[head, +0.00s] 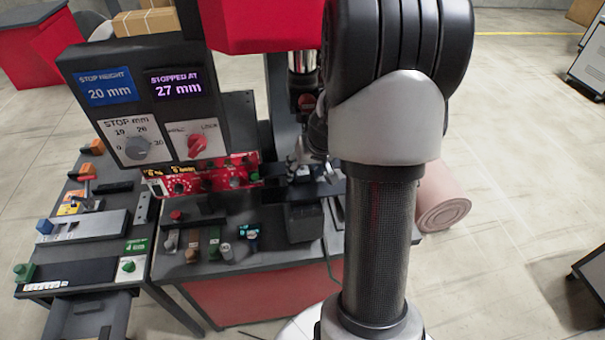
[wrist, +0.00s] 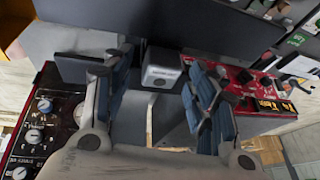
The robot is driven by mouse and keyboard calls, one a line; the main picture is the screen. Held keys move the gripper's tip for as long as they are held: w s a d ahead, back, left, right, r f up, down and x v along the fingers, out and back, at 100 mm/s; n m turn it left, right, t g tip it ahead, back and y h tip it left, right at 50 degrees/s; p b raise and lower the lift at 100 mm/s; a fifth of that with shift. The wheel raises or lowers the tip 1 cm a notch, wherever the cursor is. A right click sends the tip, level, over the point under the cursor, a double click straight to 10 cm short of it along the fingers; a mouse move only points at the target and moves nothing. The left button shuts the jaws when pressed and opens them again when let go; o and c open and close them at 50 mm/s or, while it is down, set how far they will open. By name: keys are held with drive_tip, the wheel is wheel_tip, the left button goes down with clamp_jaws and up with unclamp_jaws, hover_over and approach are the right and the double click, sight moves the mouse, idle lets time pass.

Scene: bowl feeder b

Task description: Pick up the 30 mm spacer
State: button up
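Several small parts stand in a row along the front of the bench in the head view: a grey piece (head: 171,241), a brown piece (head: 192,245), a green-topped piece (head: 213,246), a silver cylinder (head: 226,252) and a teal piece (head: 251,236). Their markings are too small to read, so I cannot tell which is the 30 mm spacer. My gripper (wrist: 158,88) is open in the wrist view, its blue-padded fingers apart. In the head view my arm partly hides the gripper.
A machine panel (head: 150,100) reads stop height 20 mm and stopped at 27 mm. A red control strip (head: 215,180) is below it. A dark box (head: 304,223) stands right of the small parts. A side table (head: 75,272) is at left. A pink roll (head: 443,208) lies on the floor.

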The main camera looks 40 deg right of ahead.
drive_tip(key=c, duration=1.1)
